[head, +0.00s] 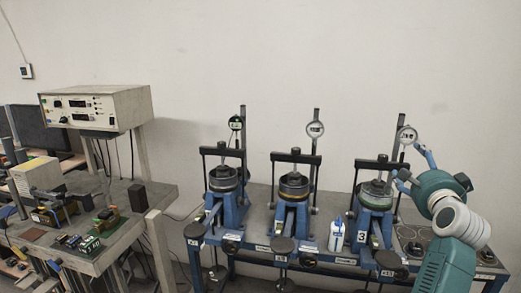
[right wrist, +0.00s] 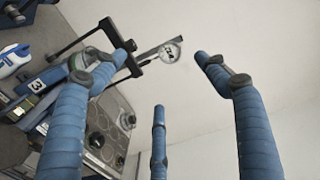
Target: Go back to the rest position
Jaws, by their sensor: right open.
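Three blue lever frames stand in a row on a bench: the left frame (head: 226,195), the middle frame (head: 293,200) and the right frame (head: 373,205), marked 3. Each has a black crossbar and a round dial on a post. My right gripper (head: 415,168) is at the right frame's upper right side, close to its dial (head: 406,135). In the right wrist view my blue-wrapped fingers (right wrist: 160,65) are spread with nothing between them. The right frame's dial (right wrist: 169,52) shows beyond them, and I cannot tell whether they touch the frame. My left gripper is not in view.
A white bottle (head: 336,235) stands between the middle and right frames. At left, a white instrument box (head: 97,107) sits on a shelf above a cluttered grey table (head: 125,235). The wall area above the frames is clear.

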